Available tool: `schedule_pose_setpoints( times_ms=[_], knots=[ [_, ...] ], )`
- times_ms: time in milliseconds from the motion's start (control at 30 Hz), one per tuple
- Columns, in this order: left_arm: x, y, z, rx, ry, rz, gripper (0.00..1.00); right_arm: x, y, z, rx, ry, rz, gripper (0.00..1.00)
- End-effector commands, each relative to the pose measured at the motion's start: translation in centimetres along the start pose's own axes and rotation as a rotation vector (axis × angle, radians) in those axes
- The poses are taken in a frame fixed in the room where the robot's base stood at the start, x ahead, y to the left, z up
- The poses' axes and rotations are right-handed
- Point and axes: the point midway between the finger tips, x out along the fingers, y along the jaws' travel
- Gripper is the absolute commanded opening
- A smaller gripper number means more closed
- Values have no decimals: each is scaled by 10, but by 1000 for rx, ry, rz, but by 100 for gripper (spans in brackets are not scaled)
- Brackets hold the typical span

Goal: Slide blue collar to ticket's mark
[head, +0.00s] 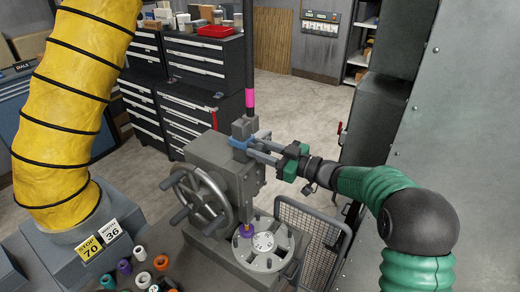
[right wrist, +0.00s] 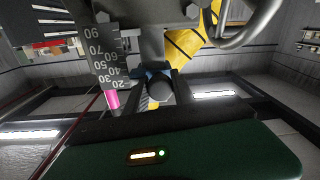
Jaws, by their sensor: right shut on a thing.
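The blue collar (head: 238,143) sits around the upright post of the grey machine, below a pink band (head: 249,98). My right gripper (head: 252,146) comes in from the right and is shut on the collar. In the right wrist view the blue collar (right wrist: 151,69) is partly hidden behind a dark round part. A grey scale (right wrist: 106,60) with numbers from 20 to 90 stands beside it; the collar is near the low numbers, exact reading unclear. The yellow ticket (head: 89,248) reads STOP 70. A white tag (head: 112,231) beside it reads 36. My left gripper is not in view.
A handwheel (head: 200,198) is on the machine's front left. A round dial plate (head: 264,242) lies below, beside a wire mesh guard (head: 305,245). A thick yellow hose (head: 62,125) fills the left. Small coloured rings lie at the lower left.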

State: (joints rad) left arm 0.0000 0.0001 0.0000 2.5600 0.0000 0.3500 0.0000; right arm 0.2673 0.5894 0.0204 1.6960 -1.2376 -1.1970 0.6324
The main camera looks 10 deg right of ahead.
Motion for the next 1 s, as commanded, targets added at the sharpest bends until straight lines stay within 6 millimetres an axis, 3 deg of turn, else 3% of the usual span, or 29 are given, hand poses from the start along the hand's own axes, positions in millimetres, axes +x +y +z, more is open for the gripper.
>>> schedule_pose_setpoints(
  times_ms=[233, 500, 800, 833, 1000],
  knots=[
    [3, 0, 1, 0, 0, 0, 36, 1, -1, 4, 1, 1, -1, 0],
    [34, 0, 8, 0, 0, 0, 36, 1, -8, 46, 1, -1, -2, 0],
    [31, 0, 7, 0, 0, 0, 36, 1, -7, 46, 3, -5, -2, 0],
    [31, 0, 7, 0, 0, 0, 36, 1, -7, 46, 3, -5, -2, 34],
    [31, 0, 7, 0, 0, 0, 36, 0, -7, 45, 2, -3, -1, 52]
  ],
)
